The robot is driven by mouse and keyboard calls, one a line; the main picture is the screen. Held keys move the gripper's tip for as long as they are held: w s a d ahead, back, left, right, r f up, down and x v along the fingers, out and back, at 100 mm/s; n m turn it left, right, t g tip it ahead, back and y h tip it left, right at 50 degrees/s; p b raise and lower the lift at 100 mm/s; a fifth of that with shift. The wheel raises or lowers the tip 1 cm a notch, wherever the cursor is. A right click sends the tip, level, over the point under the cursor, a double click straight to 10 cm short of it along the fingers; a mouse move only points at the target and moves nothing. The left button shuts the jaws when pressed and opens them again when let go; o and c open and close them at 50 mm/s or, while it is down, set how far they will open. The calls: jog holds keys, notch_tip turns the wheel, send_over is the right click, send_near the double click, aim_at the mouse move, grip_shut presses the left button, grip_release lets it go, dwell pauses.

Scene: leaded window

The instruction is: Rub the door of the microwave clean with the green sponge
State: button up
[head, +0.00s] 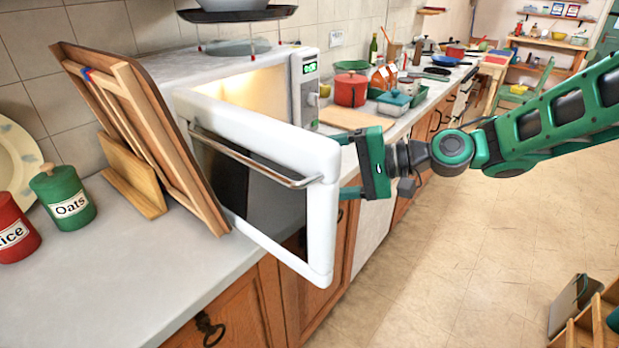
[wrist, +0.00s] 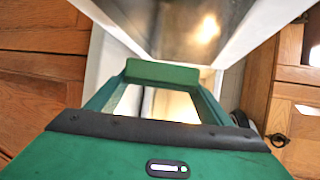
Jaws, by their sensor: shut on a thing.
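The microwave (head: 307,90) stands on the counter with its lit interior showing and its door (head: 322,225) swung wide open. The door has a white frame, dark glass and a metal bar handle on the near face. My gripper (head: 350,165) is at the free edge of the door, on its far side, with the fingertips partly hidden behind the frame. The head view hides the sponge.
A wooden frame (head: 150,140) leans near the door's left side. Oats (head: 63,195) and rice (head: 14,232) canisters stand at the left. A red pot (head: 350,90) and a cutting board (head: 345,118) are right of the microwave. The floor at right is mostly open.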

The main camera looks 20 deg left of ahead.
jog(key=shift+w+d, duration=0.1)
jog(key=shift+w, duration=0.15)
jog(key=shift+w, duration=0.1)
jog(key=shift+w+d, duration=0.25)
jog(key=shift+w, duration=0.4)
jog(key=shift+w+d, duration=0.25)
jog(key=shift+w, duration=0.4)
